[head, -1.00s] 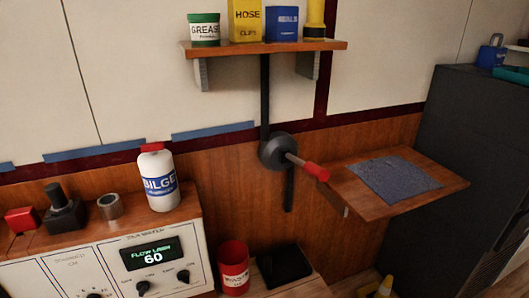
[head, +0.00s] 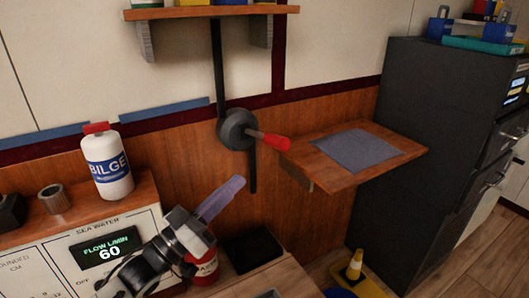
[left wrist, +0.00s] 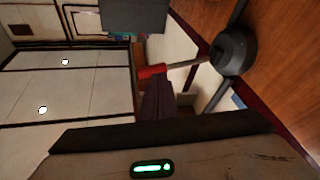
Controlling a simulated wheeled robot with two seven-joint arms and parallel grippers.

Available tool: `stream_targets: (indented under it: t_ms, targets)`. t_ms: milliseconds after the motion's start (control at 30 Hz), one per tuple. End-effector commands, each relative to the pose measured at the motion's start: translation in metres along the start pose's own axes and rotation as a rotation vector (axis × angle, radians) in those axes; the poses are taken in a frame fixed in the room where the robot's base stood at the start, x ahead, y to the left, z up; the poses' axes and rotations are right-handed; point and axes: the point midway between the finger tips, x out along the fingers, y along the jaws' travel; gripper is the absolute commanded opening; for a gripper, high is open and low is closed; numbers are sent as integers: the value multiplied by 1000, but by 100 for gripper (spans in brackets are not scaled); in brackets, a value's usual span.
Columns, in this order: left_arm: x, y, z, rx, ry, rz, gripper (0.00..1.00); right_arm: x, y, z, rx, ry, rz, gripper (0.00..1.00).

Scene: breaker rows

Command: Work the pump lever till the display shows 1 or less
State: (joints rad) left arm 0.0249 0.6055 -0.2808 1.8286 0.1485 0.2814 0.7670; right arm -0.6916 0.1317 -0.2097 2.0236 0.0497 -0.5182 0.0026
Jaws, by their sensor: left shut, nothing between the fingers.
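The pump lever (head: 270,140) has a metal shaft and a red grip, and it sticks out to the right from a round dark hub (head: 237,129) on the wall. The display (head: 104,250) on the white panel reads 60 under "FLOW L/MIN". My left gripper (head: 222,198) is shut and empty, below and left of the lever's red grip and apart from it. In the left wrist view the red grip (left wrist: 151,71) and the hub (left wrist: 233,51) show beyond the gripper. My right gripper is not in view.
A wooden fold-out shelf (head: 310,160) with a grey mat is right of the lever. A white BILGE bottle (head: 107,170) stands on the panel top. A red can (head: 207,270) is partly behind my left gripper. A dark cabinet (head: 400,130) stands at right.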

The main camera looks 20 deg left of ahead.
Motion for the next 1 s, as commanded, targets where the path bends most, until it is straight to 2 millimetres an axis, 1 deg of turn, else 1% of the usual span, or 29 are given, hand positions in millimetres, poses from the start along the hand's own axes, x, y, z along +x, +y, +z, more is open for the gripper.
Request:
stream_targets:
  t_ms: [33, 100, 200, 233, 300, 533, 667, 767, 867, 1000]
  targets:
    - [9, 0, -22, -2, 48, 56, 0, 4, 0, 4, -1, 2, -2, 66]
    - [16, 5, -47, -18, 96, 116, 0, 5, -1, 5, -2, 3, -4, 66]
    - [21, 10, -66, -33, 130, 164, 0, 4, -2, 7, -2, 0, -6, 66]
    - [21, 10, -69, -37, 134, 171, 0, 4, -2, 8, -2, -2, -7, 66]
    - [22, 11, -72, -40, 139, 177, 0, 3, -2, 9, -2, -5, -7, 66]
    - [22, 11, -72, -40, 138, 175, 0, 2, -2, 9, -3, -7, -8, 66]
    - [27, 12, -73, -39, 139, 175, 0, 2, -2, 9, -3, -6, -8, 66]
    - [39, 15, -76, -38, 142, 177, 0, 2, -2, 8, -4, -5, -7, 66]
    - [58, 18, -79, -39, 143, 176, 0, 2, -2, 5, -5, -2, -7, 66]
    - [88, 24, -83, -39, 142, 176, 0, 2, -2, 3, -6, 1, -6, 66]
